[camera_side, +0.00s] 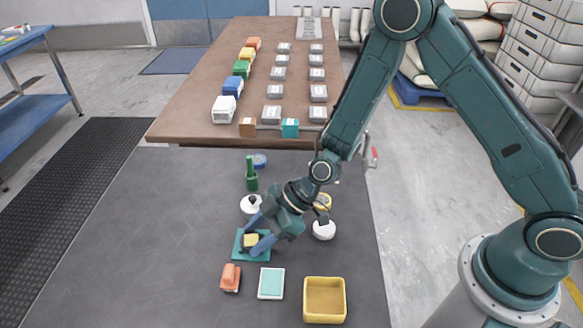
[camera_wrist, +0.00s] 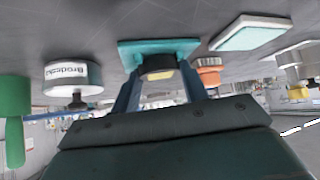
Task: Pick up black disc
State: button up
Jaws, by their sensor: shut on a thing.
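The black disc (camera_side: 244,246) sits at a teal square plate (camera_side: 238,255) in the front middle of the dark mat, with a yellow piece (camera_side: 252,240) on it. In the wrist view the dark disc (camera_wrist: 156,62) shows between my two blue fingers, against the teal plate (camera_wrist: 128,50). My gripper (camera_side: 257,235) reaches down from the right and is shut on the disc, one finger on each side; it also shows in the wrist view (camera_wrist: 160,80). I cannot tell whether the disc is clear of the plate. The fingers partly hide it.
A white round container (camera_side: 250,204) and a green bottle (camera_side: 251,178) stand behind. A white round piece (camera_side: 324,230) is to the right. An orange piece (camera_side: 231,278), a pale teal tray (camera_side: 271,283) and a yellow tray (camera_side: 325,300) lie in front. The mat's left is clear.

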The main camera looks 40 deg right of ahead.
aim_at(258, 237)
jog(key=shift+r, duration=0.1)
notch_tip(258, 237, up, 20)
dwell(1.0)
jog(key=shift+w+d, duration=0.1)
dwell(0.5)
jog(key=w+d+m+t, duration=0.1)
jog(key=w+d, duration=0.2)
jog(key=d, duration=1.1)
jog(key=w+d+m, duration=0.1)
jog(key=w+d, duration=0.1)
jog(key=d, duration=1.2)
jog(key=shift+h, duration=0.4)
jog(key=f, duration=1.6)
jog(key=shift+w+d+f, duration=0.1)
jog(key=shift+w+f, duration=0.1)
jog(key=shift+w, duration=0.05)
jog(key=shift+f, duration=1.9)
jog(key=shift+f, duration=0.1)
